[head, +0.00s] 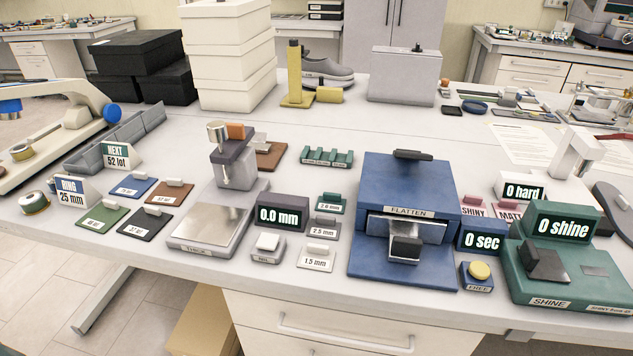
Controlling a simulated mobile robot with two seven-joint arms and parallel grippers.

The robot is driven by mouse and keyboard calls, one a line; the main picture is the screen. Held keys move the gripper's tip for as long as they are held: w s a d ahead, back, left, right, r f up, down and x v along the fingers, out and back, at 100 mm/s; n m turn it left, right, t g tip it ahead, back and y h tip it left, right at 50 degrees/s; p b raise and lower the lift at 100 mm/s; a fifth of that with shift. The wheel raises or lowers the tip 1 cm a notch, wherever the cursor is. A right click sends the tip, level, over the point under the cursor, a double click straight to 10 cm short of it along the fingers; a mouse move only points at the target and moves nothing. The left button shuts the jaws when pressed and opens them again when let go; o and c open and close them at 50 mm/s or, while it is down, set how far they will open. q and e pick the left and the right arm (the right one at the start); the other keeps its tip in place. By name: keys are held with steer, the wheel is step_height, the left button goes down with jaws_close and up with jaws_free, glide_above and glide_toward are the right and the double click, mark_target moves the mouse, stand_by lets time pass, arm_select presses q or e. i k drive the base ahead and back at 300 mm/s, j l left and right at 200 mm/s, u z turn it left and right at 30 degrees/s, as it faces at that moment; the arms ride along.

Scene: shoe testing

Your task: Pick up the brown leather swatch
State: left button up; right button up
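A brown leather swatch (165,199) lies flat on the white bench at the left, with a pale grip block on its back part and a small white label on its front. It sits in a group with a blue swatch (134,191), a green swatch (99,222) and a black swatch (141,229). Another brown piece (270,160) with a pale block lies behind the thickness gauge (236,172), which partly hides it. Neither of my grippers shows in the head view.
A blue FLATTEN press (408,190) and green SHINE tester (565,260) stand farther right. White boxes (232,60) stand behind.

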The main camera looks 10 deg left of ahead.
mark_target(172, 193)
steer(key=u, duration=1.35)
steer(key=j+z, duration=0.15)
steer(key=z, duration=0.25)
steer(key=i+j+z, duration=0.1)
steer(key=z, duration=0.35)
steer(key=j+z, duration=0.2)
steer(key=z, duration=0.2)
steer(key=j+z, duration=0.15)
steer(key=z, duration=0.3)
steer(key=k+j+z, duration=0.2)
steer(key=j, duration=0.15)
steer(key=j+z, duration=0.2)
steer(key=j, duration=0.15)
steer(key=k+j+z, duration=0.2)
steer(key=i+j, duration=0.05)
steer(key=j, duration=0.05)
